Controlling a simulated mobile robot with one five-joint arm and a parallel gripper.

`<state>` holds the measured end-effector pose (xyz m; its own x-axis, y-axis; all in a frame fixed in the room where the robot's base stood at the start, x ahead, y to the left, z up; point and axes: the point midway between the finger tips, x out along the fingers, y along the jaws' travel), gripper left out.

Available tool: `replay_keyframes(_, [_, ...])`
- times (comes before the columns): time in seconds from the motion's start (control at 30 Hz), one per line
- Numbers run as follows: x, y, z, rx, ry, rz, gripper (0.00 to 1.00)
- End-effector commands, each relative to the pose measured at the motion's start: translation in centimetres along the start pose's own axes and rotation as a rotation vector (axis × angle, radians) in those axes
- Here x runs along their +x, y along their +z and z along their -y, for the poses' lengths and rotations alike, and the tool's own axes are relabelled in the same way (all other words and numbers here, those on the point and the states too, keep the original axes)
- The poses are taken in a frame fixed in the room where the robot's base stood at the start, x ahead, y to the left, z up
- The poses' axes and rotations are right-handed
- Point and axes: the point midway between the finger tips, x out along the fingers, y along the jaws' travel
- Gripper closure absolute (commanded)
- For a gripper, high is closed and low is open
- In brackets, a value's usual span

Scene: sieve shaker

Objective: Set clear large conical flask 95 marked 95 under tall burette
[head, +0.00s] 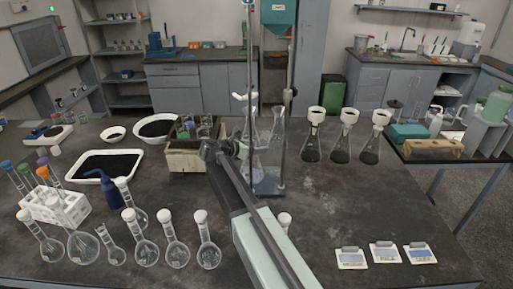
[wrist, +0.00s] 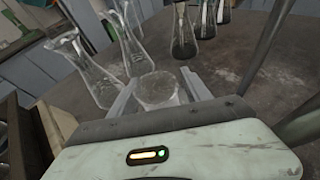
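My gripper (wrist: 159,76) has its two fingers on either side of a clear glass neck (wrist: 158,92), with no clear gap at the tips. The glass looks like the neck of a clear conical flask; its body is hidden behind my gripper, and no 95 mark is readable. In the head view my gripper (head: 228,149) is left of the stand's post.
Several filter flasks with dark contents (head: 345,147) stand right of the stand. A wooden box (head: 186,162) is to the left. Round-bottomed flasks (head: 146,252) line the front left. The bench between stand and cards is clear.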

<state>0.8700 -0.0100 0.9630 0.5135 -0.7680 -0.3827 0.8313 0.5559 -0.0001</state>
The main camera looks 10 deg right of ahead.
Motion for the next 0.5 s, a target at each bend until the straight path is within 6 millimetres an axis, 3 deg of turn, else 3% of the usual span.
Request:
replay_keyframes(0.27, [-0.2,0.5,0.0,0.000,0.000,0.000,0.44])
replay_keyframes(0.37, [-1.7,0.6,0.0,-0.001,0.001,0.000,0.44])
replay_keyframes(0.5, [-5.3,0.8,0.1,-0.001,0.003,0.000,0.44])
